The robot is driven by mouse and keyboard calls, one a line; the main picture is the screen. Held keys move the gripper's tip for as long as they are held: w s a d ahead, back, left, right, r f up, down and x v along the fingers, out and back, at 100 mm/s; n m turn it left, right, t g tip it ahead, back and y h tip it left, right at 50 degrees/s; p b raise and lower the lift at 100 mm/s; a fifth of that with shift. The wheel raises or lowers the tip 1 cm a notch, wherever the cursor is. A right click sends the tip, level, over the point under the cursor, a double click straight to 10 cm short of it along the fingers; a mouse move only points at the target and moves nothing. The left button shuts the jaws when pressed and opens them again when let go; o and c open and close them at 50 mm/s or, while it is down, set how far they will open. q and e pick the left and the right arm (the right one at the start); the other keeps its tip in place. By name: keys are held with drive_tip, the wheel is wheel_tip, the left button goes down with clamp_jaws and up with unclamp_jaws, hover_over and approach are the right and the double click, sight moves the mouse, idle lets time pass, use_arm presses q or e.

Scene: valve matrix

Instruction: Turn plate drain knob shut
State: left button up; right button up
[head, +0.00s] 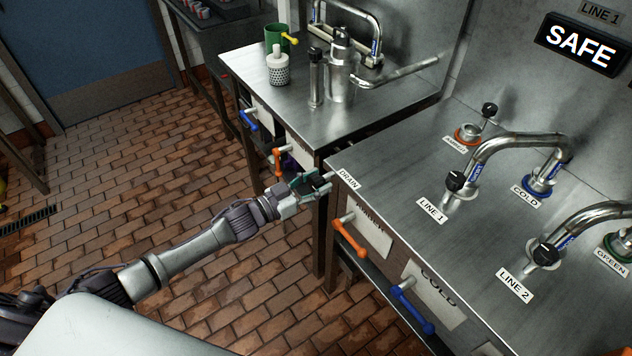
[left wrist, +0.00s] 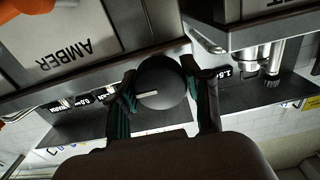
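The drain knob (left wrist: 162,82) is a round black knob with a pale pointer line, seen in the left wrist view. My left gripper (left wrist: 165,105) has its fingers apart, one on each side of this knob. A narrow gap seems to show beside the right-hand finger. In the head view, my left gripper (head: 312,184) is at the near counter's corner, by the DRAIN label (head: 348,179). The knob itself is hidden behind the gripper there. My right gripper is in neither view.
The steel counter (head: 400,185) carries the LINE 1 tap (head: 510,142) and the LINE 2 tap (head: 590,215). An orange handle (head: 350,238) and a blue handle (head: 412,305) stick out of its front. A second counter (head: 310,115) stands behind. Brick floor (head: 190,160) lies open at left.

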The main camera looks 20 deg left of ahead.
use_arm(q)
drive_tip(key=c, duration=0.5)
drive_tip(key=shift+m, duration=0.3)
drive_tip(key=m+b, duration=0.1)
drive_tip(key=m, duration=0.2)
drive_tip(key=m+b, duration=0.1)
drive_tip(key=m, duration=0.3)
drive_tip(key=shift+f, duration=0.1)
drive_tip(key=m+b, duration=0.1)
drive_tip(key=m, duration=0.4)
drive_tip(key=shift+m+b, duration=0.3)
drive_tip(key=shift+b, duration=0.05)
drive_tip(key=m+b, duration=0.1)
drive_tip(key=m, duration=0.2)
drive_tip(key=shift+m, duration=0.3)
drive_tip(key=shift+m+b, duration=0.35)
drive_tip(key=shift+m, duration=0.15)
drive_tip(key=shift+s, duration=0.1)
